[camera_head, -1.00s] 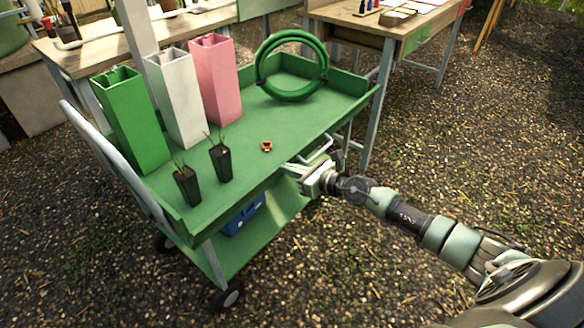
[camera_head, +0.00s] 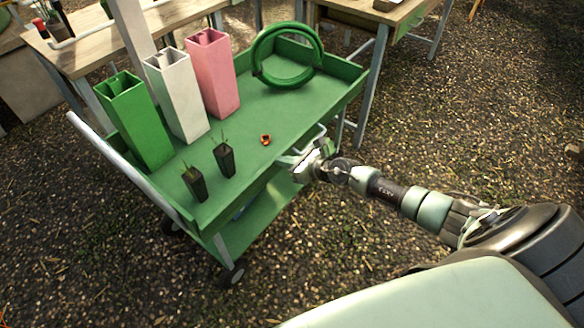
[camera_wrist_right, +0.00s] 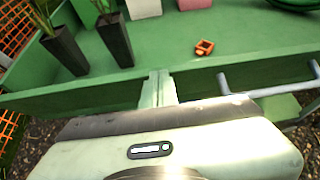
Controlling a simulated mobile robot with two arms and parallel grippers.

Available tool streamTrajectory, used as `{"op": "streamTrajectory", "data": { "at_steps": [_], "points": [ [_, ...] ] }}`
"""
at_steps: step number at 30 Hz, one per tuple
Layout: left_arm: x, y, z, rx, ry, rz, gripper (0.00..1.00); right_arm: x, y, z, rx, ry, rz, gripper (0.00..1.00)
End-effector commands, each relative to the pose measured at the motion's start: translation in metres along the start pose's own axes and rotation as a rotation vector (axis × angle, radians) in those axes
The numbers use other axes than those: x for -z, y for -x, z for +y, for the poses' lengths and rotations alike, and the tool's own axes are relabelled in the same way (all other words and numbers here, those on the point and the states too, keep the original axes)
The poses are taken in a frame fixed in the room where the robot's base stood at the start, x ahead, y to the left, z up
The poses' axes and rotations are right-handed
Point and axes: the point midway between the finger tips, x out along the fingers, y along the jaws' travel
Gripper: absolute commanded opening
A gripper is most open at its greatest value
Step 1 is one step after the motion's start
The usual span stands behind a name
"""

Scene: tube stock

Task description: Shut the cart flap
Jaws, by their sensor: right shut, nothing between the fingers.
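The green cart (camera_head: 262,112) stands left of centre in the head view. A green panel runs along its near long side and also shows in the wrist view (camera_wrist_right: 70,101); it looks like the flap. A grey bar handle (camera_wrist_right: 268,91) is on the near side, to the right of my fingers, and shows behind my gripper in the head view. The panel looks close to upright, but I cannot tell whether it is fully shut. My right gripper (camera_head: 288,162) is shut and empty, its fingertips (camera_wrist_right: 158,84) at the panel; contact is unclear. My left gripper is not in view.
On the cart stand green (camera_head: 140,125), white (camera_head: 180,100) and pink (camera_head: 214,75) tall pots, two black seedling pots (camera_head: 224,160), a small orange piece (camera_head: 265,140) and a green hose ring (camera_head: 288,82). Wooden tables are behind. The gravel to the right is open.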

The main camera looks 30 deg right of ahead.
Motion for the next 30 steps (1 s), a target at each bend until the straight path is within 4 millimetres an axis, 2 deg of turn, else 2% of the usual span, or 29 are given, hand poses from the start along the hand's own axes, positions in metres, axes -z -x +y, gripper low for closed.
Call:
{"op": "streamTrajectory", "data": {
  "at_steps": [6,12,30],
  "points": [
    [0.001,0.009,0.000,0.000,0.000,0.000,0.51,-0.015,-0.009,0.001,0.000,-0.001,-0.006,0.00],
    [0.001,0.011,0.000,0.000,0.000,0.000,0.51,-0.020,-0.015,0.000,0.000,-0.001,-0.006,0.00],
    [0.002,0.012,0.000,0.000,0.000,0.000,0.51,-0.021,-0.018,0.000,0.000,-0.001,-0.003,0.00]
  ]
}}
